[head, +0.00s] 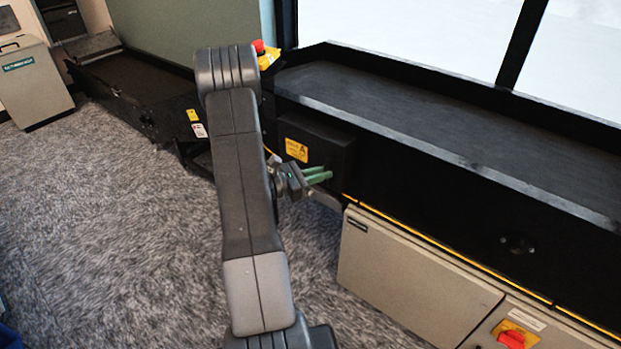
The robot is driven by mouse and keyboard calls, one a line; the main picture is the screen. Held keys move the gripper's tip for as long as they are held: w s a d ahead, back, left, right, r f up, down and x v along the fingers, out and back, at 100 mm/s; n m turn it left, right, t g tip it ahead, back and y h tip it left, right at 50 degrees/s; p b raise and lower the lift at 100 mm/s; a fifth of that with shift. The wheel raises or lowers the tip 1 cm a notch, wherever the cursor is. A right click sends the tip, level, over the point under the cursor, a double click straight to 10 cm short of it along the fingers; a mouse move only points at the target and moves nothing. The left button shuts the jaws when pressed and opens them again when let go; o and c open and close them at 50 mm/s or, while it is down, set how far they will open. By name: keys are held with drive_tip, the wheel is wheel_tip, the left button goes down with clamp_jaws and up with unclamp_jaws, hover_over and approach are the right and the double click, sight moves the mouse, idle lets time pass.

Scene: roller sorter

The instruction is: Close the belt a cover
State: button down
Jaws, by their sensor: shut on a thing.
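The belt a cover (328,148) is a black box-like panel with a yellow label (296,150) on the black side of the conveyor, near the middle of the head view. It stands out from that side; how far it is open is hard to tell. My gripper (322,176), with green fingers, is at the lower part of the cover, shut on it. The exact spot gripped is small and partly hidden by the fingers. My arm hides the area left of the cover.
The dark conveyor belt (400,105) runs to the right above the cover. Beige cabinets (412,277) sit low on the right, one with a red switch (510,339). A red button (259,46) stands above left.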

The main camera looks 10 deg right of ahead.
drive_tip(key=shift+s+d, duration=0.2)
drive_tip(key=shift+s, duration=0.05)
drive_tip(key=c, duration=1.8)
unclamp_jaws()
drive_tip(key=shift+c, duration=0.2)
drive_tip(key=o, duration=0.4)
drive_tip(key=shift+s+d, duration=0.15)
drive_tip(key=shift+d, duration=0.1)
drive_tip(key=shift+a, duration=0.2)
drive_tip(key=a, duration=0.4)
drive_tip(key=s+a+p, duration=0.1)
drive_tip(key=a, duration=0.8)
drive_tip(key=shift+s+a, duration=0.2)
drive_tip(key=shift+s, duration=0.1)
drive_tip(key=d, duration=0.4)
drive_tip(key=w+d, duration=0.1)
drive_tip(key=d, duration=0.4)
drive_tip(key=w+d+b, duration=0.1)
drive_tip(key=d, duration=0.3)
drive_tip(key=shift+d, duration=0.2)
